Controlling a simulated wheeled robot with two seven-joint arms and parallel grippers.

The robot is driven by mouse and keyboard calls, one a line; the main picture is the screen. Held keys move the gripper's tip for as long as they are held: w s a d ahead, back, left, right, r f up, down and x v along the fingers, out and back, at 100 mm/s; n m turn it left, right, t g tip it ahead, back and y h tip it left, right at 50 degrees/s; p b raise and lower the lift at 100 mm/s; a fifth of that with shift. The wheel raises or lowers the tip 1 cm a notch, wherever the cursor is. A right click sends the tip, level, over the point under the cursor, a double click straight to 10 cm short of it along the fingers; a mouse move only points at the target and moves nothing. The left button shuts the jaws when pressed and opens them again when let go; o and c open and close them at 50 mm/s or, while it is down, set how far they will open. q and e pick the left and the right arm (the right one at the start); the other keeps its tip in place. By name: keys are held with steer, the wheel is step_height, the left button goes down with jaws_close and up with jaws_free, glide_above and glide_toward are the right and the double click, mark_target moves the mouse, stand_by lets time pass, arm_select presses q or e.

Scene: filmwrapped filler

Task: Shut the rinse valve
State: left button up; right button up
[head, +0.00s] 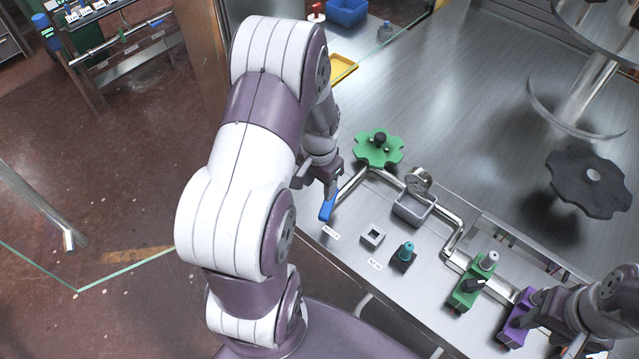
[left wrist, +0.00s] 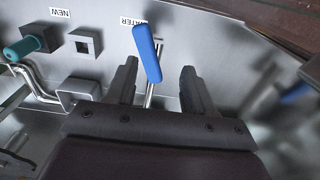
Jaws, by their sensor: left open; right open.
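A blue lever handle (head: 327,207) sits at the near left end of the silver pipe, beside a small label. In the left wrist view the blue lever (left wrist: 147,52) stands out on a metal stem, and the label by it is partly hidden, showing "ATER". No label reading "rinse" is legible. My left gripper (head: 318,183) is open, just behind the lever. In its wrist view the open fingers (left wrist: 158,72) stand either side of the lever's stem, apart from it. My right gripper (head: 540,308) is at the lower right, close to a purple block; its fingers are partly hard to make out.
A grey bin (head: 413,209), a small square socket (head: 372,236), a teal-capped block (head: 404,256) and a green block (head: 470,287) line the metal table. A dark handwheel (head: 588,184) is at right.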

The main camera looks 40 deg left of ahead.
arm_select(q)
step_height(320, 180, up, 9)
steer(key=p, duration=0.5)
steer(key=shift+w+a+p, duration=0.15)
steer(key=shift+w+p, duration=0.05)
steer(key=shift+p, duration=0.1)
arm_select(e)
step_height(320, 180, up, 6)
steer(key=shift+w+a, duration=0.15)
steer(key=shift+w, duration=0.05)
arm_select(q)
steer(key=shift+f, duration=0.1)
arm_select(e)
steer(key=shift+r, duration=0.15)
arm_select(q)
step_height(320, 180, up, 13)
steer(key=b, duration=0.1)
steer(key=shift+f+b, duration=0.15)
steer(key=shift+b, duration=0.2)
arm_select(e)
steer(key=shift+f, duration=0.85)
